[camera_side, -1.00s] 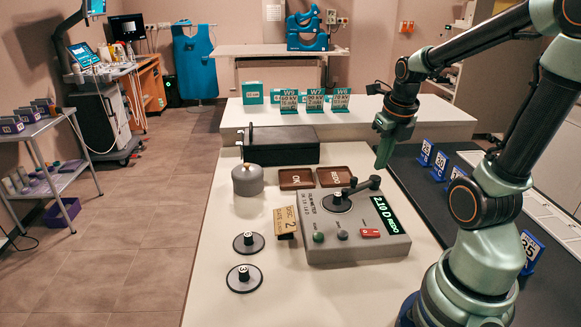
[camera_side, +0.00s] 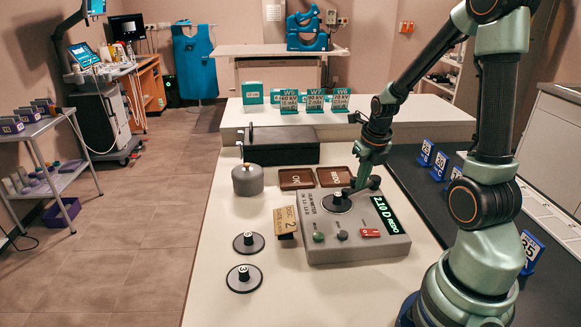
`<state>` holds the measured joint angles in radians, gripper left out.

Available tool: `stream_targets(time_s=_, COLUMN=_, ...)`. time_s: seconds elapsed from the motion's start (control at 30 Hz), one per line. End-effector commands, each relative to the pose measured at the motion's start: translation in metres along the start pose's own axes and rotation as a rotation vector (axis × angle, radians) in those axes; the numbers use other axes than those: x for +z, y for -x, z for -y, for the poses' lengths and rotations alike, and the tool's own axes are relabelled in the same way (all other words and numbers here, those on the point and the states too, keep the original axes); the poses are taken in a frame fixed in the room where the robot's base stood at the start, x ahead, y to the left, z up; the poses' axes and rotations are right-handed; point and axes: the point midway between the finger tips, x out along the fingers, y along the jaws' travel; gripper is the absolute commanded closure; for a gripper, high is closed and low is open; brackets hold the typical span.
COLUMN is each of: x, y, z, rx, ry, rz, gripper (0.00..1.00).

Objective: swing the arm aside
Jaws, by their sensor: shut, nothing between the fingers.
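My gripper (camera_side: 358,184) is shut and empty, pointing down over the back part of the grey meter box (camera_side: 340,253). Its tip overlaps the dark swing arm (camera_side: 373,183) of that box in the picture; I cannot tell whether they touch. The swing arm reaches over a black disc (camera_side: 328,205) with a white top on the box, and the gripper partly hides it. The box has a lit green display (camera_side: 385,213) reading "2.10 D REDO", with a green knob and a red switch on its front.
Two brown trays, the OK tray (camera_side: 282,187) and the REDO tray (camera_side: 347,183), lie behind the box. Blue number stands (camera_side: 531,252) are at the right. The white table's front left is clear.

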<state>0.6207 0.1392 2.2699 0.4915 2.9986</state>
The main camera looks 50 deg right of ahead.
Motion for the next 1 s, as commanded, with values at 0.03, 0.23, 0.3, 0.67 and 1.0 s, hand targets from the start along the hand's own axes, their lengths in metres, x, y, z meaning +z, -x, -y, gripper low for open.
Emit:
stream_targets(time_s=0.03, x=0.001, y=0.000, z=0.000, rx=0.000, ry=0.000, rz=0.000, gripper=1.00)
stream_targets(time_s=0.23, x=0.002, y=0.000, z=0.000, rx=0.000, ry=0.000, rz=0.000, gripper=1.00)
stream_targets(time_s=0.3, x=0.001, y=0.000, z=0.000, rx=0.000, ry=0.000, rz=0.000, gripper=1.00)
stream_targets(time_s=0.67, x=0.012, y=-0.003, z=-0.004, rx=0.004, ry=0.003, rz=0.000, gripper=1.00)
stream_targets(time_s=1.0, x=0.002, y=0.000, z=-0.005, rx=0.003, ry=0.003, rz=0.000, gripper=1.00)
